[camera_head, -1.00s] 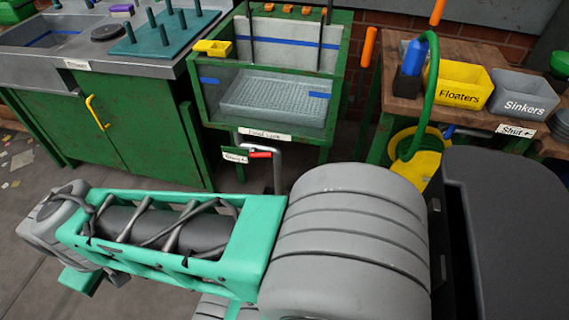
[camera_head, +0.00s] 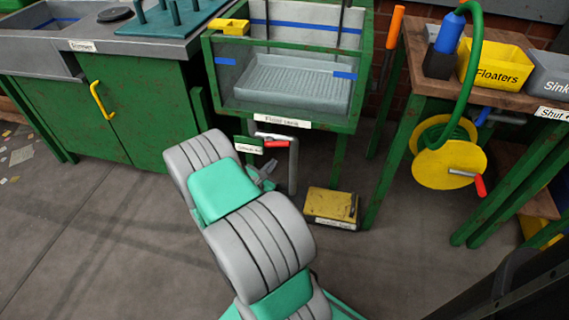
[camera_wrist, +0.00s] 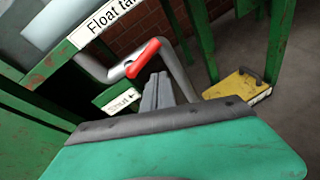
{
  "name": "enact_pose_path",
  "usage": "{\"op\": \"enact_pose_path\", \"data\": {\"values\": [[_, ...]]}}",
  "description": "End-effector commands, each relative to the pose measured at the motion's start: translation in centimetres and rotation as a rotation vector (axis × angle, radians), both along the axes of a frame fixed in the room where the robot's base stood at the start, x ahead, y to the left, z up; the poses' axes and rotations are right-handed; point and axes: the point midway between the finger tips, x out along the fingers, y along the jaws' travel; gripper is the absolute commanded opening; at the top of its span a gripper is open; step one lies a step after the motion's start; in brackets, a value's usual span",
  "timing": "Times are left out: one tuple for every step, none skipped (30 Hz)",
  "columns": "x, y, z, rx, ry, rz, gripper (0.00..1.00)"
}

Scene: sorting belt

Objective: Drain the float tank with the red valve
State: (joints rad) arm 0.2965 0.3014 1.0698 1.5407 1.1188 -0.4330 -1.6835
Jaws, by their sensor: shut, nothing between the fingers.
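The float tank (camera_head: 212,85) is a green-framed, clear-fronted tank with a white label and blue tape marks. A grey ribbed tray sits inside it. Below the label, the red valve handle (camera_head: 276,144) sits on a grey bent pipe (camera_head: 293,170). The handle also shows large in the wrist view (camera_wrist: 142,58), lying at a slant. My gripper (camera_head: 264,174) is shut and empty, just below the handle. In the wrist view its fingertips (camera_wrist: 157,78) appear close to the handle; I cannot tell whether they touch.
A yellow pedal-like box (camera_head: 332,207) lies on the floor right of the pipe. A yellow hose reel (camera_head: 450,165) with a red-gripped crank hangs under the right bench, which holds the Floaters bin (camera_head: 497,70). A green cabinet (camera_head: 130,115) stands left. The floor at front left is clear.

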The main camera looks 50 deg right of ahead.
Motion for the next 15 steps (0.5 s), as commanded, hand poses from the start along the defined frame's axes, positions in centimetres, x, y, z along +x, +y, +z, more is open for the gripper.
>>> {"op": "enact_pose_path", "data": {"values": [[-1.3, -0.6, -2.9, -0.103, 0.162, 0.071, 0.0], [-1.8, -0.8, -3.5, -0.162, 0.25, 0.116, 0.0], [-2.1, -0.8, -4.1, -0.224, 0.344, 0.163, 0.0], [-2.3, -0.7, -4.4, -0.259, 0.398, 0.191, 0.0], [-2.4, -0.7, -4.6, -0.287, 0.439, 0.21, 0.0], [-2.5, -0.8, -4.7, -0.31, 0.473, 0.227, 0.0], [-2.5, -0.9, -4.8, -0.318, 0.487, 0.234, 0.0], [-2.4, -1.1, -4.8, -0.324, 0.493, 0.237, 0.0], [-2.2, -1.5, -4.8, -0.324, 0.493, 0.237, 0.0], [-2.1, -1.8, -4.8, -0.323, 0.492, 0.236, 0.0], [-2.0, -2.3, -4.9, -0.322, 0.49, 0.234, 0.0], [-1.7, -3.0, -5.0, -0.322, 0.488, 0.233, 0.0], [-1.5, -3.6, -5.1, -0.322, 0.488, 0.233, 0.0], [-1.3, -4.2, -5.2, -0.321, 0.488, 0.231, 0.0], [-1.0, -5.0, -5.3, -0.322, 0.487, 0.231, 0.0]]}}
